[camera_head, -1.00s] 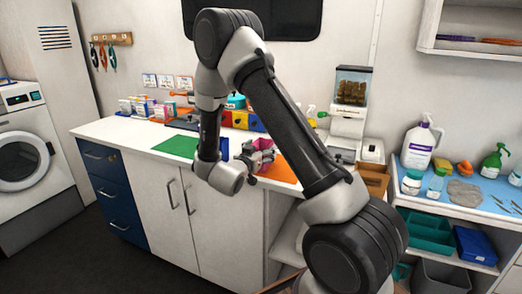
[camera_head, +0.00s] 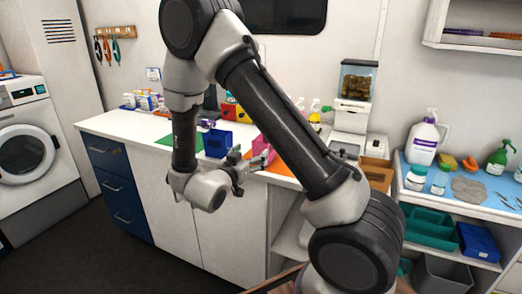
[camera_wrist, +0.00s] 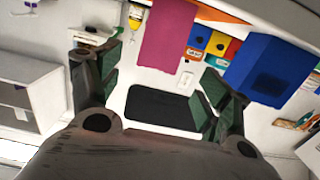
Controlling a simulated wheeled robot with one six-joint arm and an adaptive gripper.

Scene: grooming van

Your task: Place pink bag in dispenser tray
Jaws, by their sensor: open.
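The pink bag (camera_head: 263,147) stands upright on the counter by the orange mat (camera_head: 283,169), partly hidden by my arm. It also shows in the wrist view (camera_wrist: 168,32), beyond my fingers. My gripper (camera_head: 246,171) is open and empty, in front of the bag and a little below it to the left, apparently apart from it. Its green-padded fingers are spread wide in the wrist view (camera_wrist: 160,78). The dispenser (camera_head: 357,82), with brown contents in its clear top, stands at the counter's right end. Its tray (camera_head: 345,148) at the base looks empty.
A blue bag (camera_head: 217,143) stands left of the pink one, beside the green mat (camera_head: 165,141). Coloured bins (camera_wrist: 218,44) stand behind. My arm crosses in front of the counter.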

